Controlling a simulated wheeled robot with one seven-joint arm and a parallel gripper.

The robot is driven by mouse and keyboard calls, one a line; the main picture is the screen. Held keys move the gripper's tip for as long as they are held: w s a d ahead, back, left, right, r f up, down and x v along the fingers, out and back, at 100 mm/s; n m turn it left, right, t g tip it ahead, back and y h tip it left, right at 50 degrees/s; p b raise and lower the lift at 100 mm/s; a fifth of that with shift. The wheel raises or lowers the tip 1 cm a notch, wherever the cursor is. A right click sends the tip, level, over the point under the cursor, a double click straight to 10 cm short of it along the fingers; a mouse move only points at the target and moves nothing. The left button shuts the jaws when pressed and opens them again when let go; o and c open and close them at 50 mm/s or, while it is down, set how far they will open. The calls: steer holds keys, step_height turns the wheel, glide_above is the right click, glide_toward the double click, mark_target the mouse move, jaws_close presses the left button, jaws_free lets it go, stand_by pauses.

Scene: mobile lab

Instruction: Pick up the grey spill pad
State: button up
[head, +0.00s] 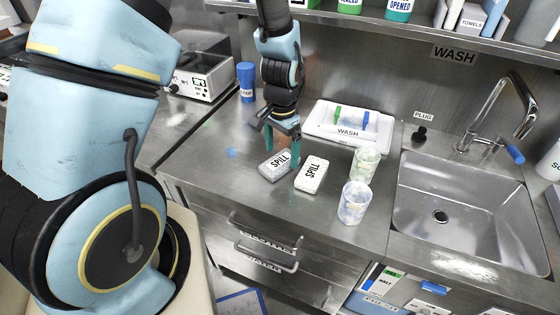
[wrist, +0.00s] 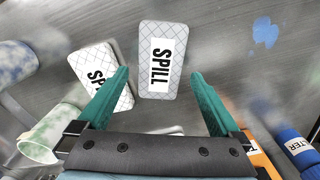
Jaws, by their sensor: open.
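The grey spill pad (head: 268,170) lies flat on the steel counter, with a white SPILL label. It also shows in the wrist view (wrist: 148,85), beyond and between my fingertips. A whiter spill pad (head: 311,180) lies just to its right in the head view. In the wrist view that whiter pad (wrist: 88,61) is at the left, partly behind my left-hand finger. My gripper (head: 281,152) is open, with teal fingers pointing down over the grey pad. It also shows open and empty in the wrist view (wrist: 160,74). Contact with the counter cannot be told.
Two speckled cups (head: 354,202) stand right of the pads, near the sink (head: 470,205). A white WASH tray (head: 348,133) with markers is behind. A blue bottle (head: 246,82) stands at back left. A blue spot (head: 231,152) marks the clear counter left of the pads.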

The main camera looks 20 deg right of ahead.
mark_target(281, 160)
steer(key=shift+f, duration=1.35)
steer(key=c, duration=1.4)
steer(key=shift+r, duration=0.2)
step_height(281, 160, up, 10)
steer(key=b, duration=0.2)
steer(key=shift+f, duration=0.15)
